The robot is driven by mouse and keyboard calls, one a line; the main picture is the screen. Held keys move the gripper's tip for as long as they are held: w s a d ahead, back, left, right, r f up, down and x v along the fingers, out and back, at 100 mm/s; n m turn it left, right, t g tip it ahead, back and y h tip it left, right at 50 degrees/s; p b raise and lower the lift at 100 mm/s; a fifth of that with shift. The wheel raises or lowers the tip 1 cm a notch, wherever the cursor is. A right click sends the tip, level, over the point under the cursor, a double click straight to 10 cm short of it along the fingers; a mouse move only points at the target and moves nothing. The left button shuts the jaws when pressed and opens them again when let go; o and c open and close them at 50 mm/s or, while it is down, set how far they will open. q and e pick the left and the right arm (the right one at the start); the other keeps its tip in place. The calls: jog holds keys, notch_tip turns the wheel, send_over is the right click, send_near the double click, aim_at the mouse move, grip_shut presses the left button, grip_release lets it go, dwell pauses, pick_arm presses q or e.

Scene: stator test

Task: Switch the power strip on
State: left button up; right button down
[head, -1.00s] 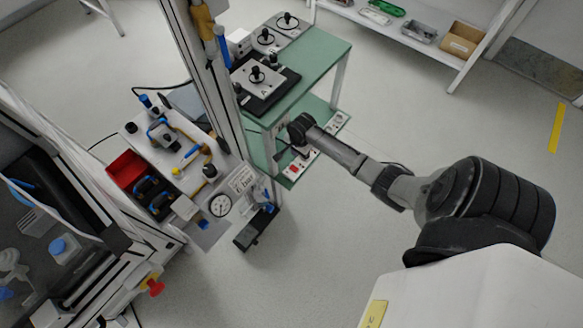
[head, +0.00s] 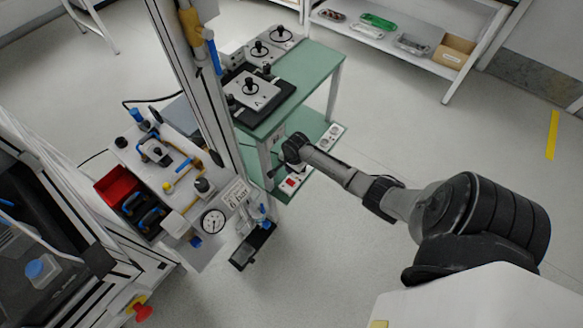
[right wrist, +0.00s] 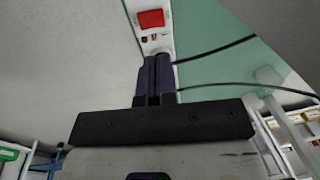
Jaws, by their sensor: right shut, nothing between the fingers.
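The power strip (head: 288,185) is a white bar lying on the green lower shelf of the bench. Its red switch (head: 291,182) is near the end closest to me and also shows large at the top of the right wrist view (right wrist: 151,19). My right gripper (head: 296,166) is low over the strip, beside the red switch, and hides part of it. In the right wrist view its dark fingers (right wrist: 154,76) are together and empty, pointing toward the strip just below the switch. I cannot tell whether they touch it. My left gripper is not in view.
The green bench top (head: 318,75) carries grey units with black knobs. A white upright post and a panel with a gauge (head: 213,222) and red bin (head: 120,184) stand left of the arm. Black cables (right wrist: 215,48) cross the shelf. The floor at right is open.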

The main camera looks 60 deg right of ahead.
aim_at(291, 182)
jog(key=f+b, duration=0.1)
jog(key=f, duration=0.2)
jog(key=f+b, duration=0.2)
jog(key=f, duration=0.1)
jog(key=w+f+b, duration=0.1)
jog(key=f+b, duration=0.1)
jog(key=f, duration=0.1)
jog(key=shift+d, duration=0.1)
jog(key=shift+w, duration=0.1)
jog(key=shift+w+a+f, duration=0.15)
jog(key=shift+a, duration=0.05)
jog(key=shift+s+d, duration=0.25)
jog(key=shift+f, duration=0.1)
jog(key=shift+s+a+r+p, duration=0.1)
jog(key=shift+s+r+p, duration=0.1)
jog(key=shift+p, duration=0.3)
jog(key=shift+s+a+p, duration=0.1)
jog(key=shift+s+p, duration=0.4)
jog(key=shift+p, duration=0.2)
